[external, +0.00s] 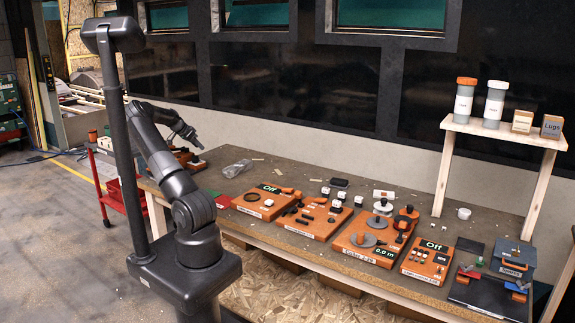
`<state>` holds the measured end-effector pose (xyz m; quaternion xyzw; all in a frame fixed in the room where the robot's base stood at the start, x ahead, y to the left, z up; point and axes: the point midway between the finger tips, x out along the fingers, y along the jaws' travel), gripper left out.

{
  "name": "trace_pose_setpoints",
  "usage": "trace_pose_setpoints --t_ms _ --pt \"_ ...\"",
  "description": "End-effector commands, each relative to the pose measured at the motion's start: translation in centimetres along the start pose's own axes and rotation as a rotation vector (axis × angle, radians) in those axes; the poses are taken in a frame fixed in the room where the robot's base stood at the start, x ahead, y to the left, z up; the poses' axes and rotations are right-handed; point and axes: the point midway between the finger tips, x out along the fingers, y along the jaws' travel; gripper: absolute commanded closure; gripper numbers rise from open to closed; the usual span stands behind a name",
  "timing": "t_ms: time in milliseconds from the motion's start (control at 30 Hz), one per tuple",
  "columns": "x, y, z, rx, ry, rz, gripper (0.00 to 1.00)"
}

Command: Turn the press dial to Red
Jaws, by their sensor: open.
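My gripper (194,139) is at the end of my raised arm, above the left end of the workbench (225,178). It is small and dark here, open, and I see nothing held in it. Several orange control boards lie along the bench to its right, well apart from it. The press dial and any Red mark are too small to make out, and I cannot tell which board carries them. The left board (249,212) and the board with switches (411,266) show "Off" displays. The middle board (348,247) has grey discs and a numeric display.
An orange board with black parts (297,227) lies between the left and middle boards. A dark tray (489,298) and a grey box (513,259) are at the right end. A wooden shelf (507,133) stands behind with bottles and small boxes. A red cart (117,197) is at left.

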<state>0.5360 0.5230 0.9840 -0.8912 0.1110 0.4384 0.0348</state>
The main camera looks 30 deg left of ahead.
Motion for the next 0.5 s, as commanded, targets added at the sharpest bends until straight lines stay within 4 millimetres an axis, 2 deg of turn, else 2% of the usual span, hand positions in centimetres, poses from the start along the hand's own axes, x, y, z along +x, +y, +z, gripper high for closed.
trace_pose_setpoints --t_ms 33,100,200,367,500 --pt "-0.7 -2.0 1.7 -0.020 0.036 -0.012 0.58" --pt "-1.5 -3.8 3.3 -0.031 0.073 -0.027 0.58" --pt "-2.4 -5.6 4.8 -0.042 0.109 -0.045 0.58" --pt "-2.5 -6.6 5.7 -0.048 0.129 -0.055 0.58" --pt "-0.8 -6.6 5.5 -0.048 0.129 -0.052 0.58"
